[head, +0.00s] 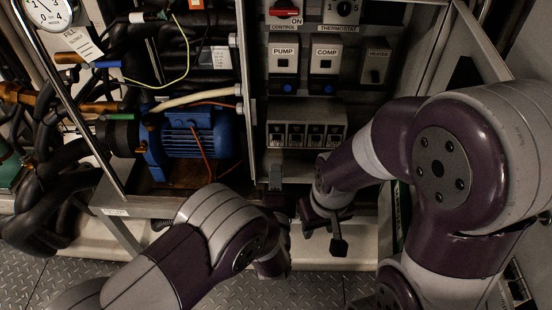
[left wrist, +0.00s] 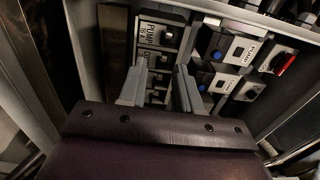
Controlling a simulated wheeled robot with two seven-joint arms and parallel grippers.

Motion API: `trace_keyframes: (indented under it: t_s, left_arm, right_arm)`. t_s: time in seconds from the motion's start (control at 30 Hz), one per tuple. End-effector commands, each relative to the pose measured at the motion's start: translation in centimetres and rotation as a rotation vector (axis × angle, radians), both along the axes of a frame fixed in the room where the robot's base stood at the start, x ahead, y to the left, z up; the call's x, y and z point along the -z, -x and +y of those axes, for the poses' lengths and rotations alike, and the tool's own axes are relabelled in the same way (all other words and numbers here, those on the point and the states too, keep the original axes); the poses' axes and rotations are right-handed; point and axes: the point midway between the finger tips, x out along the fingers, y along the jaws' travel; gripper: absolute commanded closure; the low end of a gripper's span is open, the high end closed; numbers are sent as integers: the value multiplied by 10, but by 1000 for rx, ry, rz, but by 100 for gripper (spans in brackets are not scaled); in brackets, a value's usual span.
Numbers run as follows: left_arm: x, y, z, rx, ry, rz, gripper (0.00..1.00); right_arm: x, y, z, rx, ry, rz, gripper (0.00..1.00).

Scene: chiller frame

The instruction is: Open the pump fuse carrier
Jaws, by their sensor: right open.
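The pump fuse carrier (head: 279,134) is the leftmost of a row of dark carriers in a grey block in the head view. In the left wrist view, the pump fuse carrier (left wrist: 167,36) is the top one, beside a white PUMP label, and looks closed. My left gripper (head: 275,176) is just below the block in the head view. In the left wrist view, my left gripper's grey fingers (left wrist: 159,88) are apart with nothing between them, short of the carriers. My right gripper (head: 326,222) is open below the block's right side, its jaws partly hidden.
Above the block are PUMP (head: 284,61) and COMP (head: 326,61) switches, a heater switch (head: 376,62) and a red control switch (head: 286,11). A blue pump motor (head: 195,133) with pipes and hoses is on the left, beyond a vertical frame post. My arms are close together.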

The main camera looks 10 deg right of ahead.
Motion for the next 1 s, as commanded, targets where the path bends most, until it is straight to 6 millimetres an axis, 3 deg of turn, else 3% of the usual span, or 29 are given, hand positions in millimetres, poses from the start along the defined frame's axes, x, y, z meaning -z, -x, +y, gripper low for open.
trace_keyframes:
  t_s: [0.2, 0.4, 0.57, 0.83, 0.93, 1.0]
  left_arm:
    - [0, -54, -14, -3, 3, -1, 67]
    - [-1, -95, -26, -1, 4, 1, 67]
    - [-3, -110, -30, -1, 4, 1, 67]
    - [-4, -111, -31, 0, 4, 2, 67]
    - [-4, -111, -31, 0, 4, 2, 100]
    - [-4, -111, -31, 0, 4, 2, 100]
  right_arm:
    - [12, 0, 0, 0, 0, -1, 57]
    - [20, 0, 0, 0, 0, -1, 57]
    - [22, 0, 0, 0, 0, -1, 57]
    - [22, 0, 0, 0, 0, 0, 57]
    - [22, 0, 0, 0, 0, -1, 57]
    - [22, 0, 0, 0, 0, -1, 57]
